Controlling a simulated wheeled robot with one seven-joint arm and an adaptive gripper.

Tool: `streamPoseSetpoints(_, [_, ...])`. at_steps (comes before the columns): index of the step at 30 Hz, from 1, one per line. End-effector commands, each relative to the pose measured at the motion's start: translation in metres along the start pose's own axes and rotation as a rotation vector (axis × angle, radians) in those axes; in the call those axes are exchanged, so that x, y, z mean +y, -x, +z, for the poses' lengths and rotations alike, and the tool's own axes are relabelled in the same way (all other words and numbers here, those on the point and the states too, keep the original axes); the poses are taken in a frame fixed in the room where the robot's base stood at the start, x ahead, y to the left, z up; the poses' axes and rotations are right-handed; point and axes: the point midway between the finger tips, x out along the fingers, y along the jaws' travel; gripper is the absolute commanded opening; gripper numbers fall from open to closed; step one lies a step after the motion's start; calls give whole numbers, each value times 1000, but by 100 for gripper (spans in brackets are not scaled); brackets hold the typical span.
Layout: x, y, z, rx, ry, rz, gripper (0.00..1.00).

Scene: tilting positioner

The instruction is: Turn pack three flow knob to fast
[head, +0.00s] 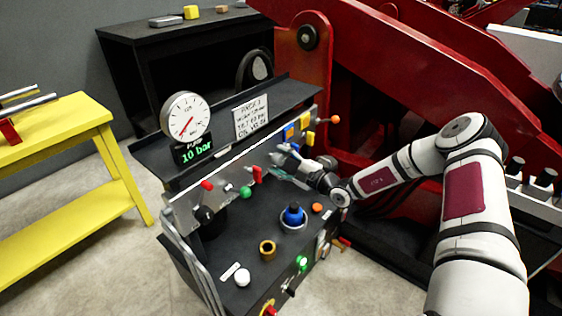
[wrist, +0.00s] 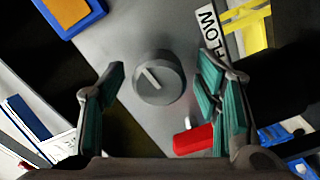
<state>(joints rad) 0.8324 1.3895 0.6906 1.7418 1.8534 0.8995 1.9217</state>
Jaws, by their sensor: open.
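The flow knob (wrist: 158,78) is a round grey knob with a pale pointer line, on a grey panel in the wrist view. The line points to the knob's upper left. A white label reading FLOW (wrist: 212,30) is to its right, partly cut off. My gripper (wrist: 162,85) is open, with one teal-padded finger on each side of the knob and visible gaps. I cannot tell how deep the fingertips reach. In the head view my gripper (head: 284,172) is at the panel's upper right and hides the knob.
A red part (wrist: 192,139) is close to the right finger. In the head view a red lever (head: 257,174) and a green knob (head: 246,192) are left of my gripper. A blue knob (head: 293,213) stands on the bench below. A gauge (head: 186,117) reads near 10 bar.

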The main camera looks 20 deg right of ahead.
Motion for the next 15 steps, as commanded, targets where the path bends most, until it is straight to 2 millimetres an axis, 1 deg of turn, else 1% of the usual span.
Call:
streamPoseSetpoints(4, [0,4,0,1,0,0,58])
streamPoseSetpoints(7, [1,14,1,-2,0,1,58])
streamPoseSetpoints(11, [1,38,1,-2,0,1,58])
streamPoseSetpoints(15, [1,68,1,-3,0,1,58])
